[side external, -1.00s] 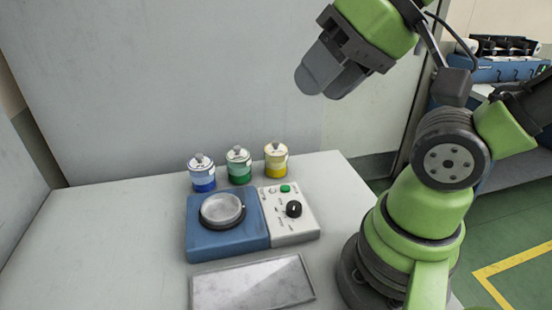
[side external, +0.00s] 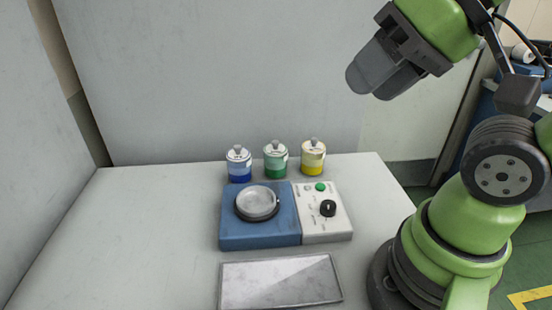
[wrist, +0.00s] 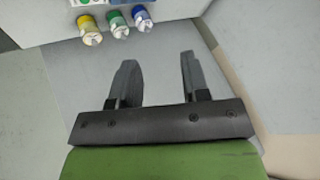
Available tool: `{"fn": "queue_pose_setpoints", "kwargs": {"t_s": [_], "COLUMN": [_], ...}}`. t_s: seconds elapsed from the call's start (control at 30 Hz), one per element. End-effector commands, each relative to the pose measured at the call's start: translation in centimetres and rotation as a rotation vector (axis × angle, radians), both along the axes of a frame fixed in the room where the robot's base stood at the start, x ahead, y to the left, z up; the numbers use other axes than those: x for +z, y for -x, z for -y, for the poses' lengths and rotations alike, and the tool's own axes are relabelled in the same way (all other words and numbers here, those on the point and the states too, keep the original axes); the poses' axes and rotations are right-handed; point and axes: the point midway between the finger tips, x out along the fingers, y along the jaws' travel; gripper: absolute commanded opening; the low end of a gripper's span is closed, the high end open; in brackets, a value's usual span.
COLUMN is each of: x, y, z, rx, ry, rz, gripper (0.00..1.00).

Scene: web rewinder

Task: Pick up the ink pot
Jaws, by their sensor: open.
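Three small ink pots with knobbed lids stand in a row at the back of the table: a blue pot (side external: 239,164), a green pot (side external: 276,160) and a yellow pot (side external: 313,157). The wrist view shows them along its top edge, yellow (wrist: 89,30), green (wrist: 118,24) and blue (wrist: 142,18). Which one the task means cannot be told. My gripper (side external: 372,82) is raised above and to the right of the pots, well apart from them. In the wrist view its two fingers (wrist: 158,75) are spread with nothing between them.
A blue and white device (side external: 272,234) with a round metal dish (side external: 257,202), a green button and a black knob sits in front of the pots. A flat grey plate (side external: 280,282) lies nearer the front. The table's left side (side external: 130,235) is clear. Walls stand behind and left.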

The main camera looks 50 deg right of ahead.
Motion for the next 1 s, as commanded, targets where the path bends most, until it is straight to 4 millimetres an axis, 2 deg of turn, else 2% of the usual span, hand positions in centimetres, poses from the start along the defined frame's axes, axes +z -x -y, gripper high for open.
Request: {"fn": "queue_pose_setpoints", "kwargs": {"t_s": [0.47, 0.6, 0.7, 1.0], "x": [0.0, 0.0, 0.0, 0.14], "y": [0.0, 0.0, 0.0, -0.31], "z": [0.0, 0.0, 0.0, 0.07], "rx": [0.0, 0.0, 0.0, 0.006], "ry": [0.0, 0.0, 0.0, 0.009], "rz": [0.0, 0.0, 0.0, -0.005], "gripper": [0.43, 0.75, 0.93, 0.93]}}
